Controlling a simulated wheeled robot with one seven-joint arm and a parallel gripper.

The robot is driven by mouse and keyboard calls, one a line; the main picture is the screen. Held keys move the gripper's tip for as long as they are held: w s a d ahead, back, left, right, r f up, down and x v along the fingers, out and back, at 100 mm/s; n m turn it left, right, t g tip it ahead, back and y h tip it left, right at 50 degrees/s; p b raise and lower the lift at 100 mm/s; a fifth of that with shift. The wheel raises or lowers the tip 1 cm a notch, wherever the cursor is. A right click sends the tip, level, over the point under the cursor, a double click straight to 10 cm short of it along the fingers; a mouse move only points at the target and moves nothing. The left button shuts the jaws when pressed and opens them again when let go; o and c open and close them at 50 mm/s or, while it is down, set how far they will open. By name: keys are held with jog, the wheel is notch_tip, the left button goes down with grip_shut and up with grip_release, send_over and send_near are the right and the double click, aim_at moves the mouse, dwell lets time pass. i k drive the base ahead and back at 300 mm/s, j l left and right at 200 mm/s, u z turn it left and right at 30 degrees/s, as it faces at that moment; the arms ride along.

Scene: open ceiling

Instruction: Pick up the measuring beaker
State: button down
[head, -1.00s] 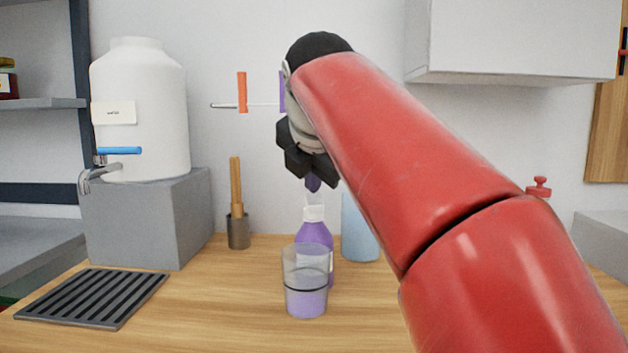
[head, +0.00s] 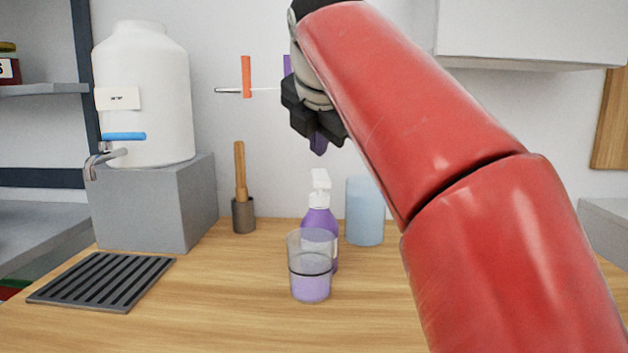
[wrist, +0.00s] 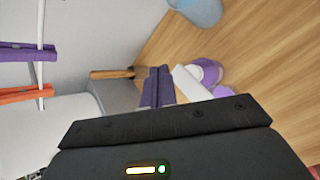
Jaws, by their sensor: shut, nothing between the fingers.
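The measuring beaker (head: 310,284) is a clear cup with a dark band and pale purple liquid. It stands upright on the wooden counter in the head view, in front of a purple pump bottle (head: 319,217) with a white top. My gripper (head: 319,146) is above and behind the beaker in the picture, apart from it. Its purple fingers (wrist: 157,86) are together and empty in the wrist view. There the white pump top (wrist: 188,83) shows to the right of the fingers. I cannot clearly make out the beaker in the wrist view.
A light blue cylinder (head: 364,212) stands right of the bottle. A grey pot with wooden handles (head: 242,212), a white water tank (head: 142,95) on a grey block and a black drain grate (head: 100,280) are at left. A wall cabinet (head: 530,30) hangs at upper right. The counter front is clear.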

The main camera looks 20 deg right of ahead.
aim_at(310, 251)
jog(key=k+j, duration=0.15)
jog(key=k, duration=0.35)
jog(key=k+j, duration=0.15)
jog(key=k, duration=0.35)
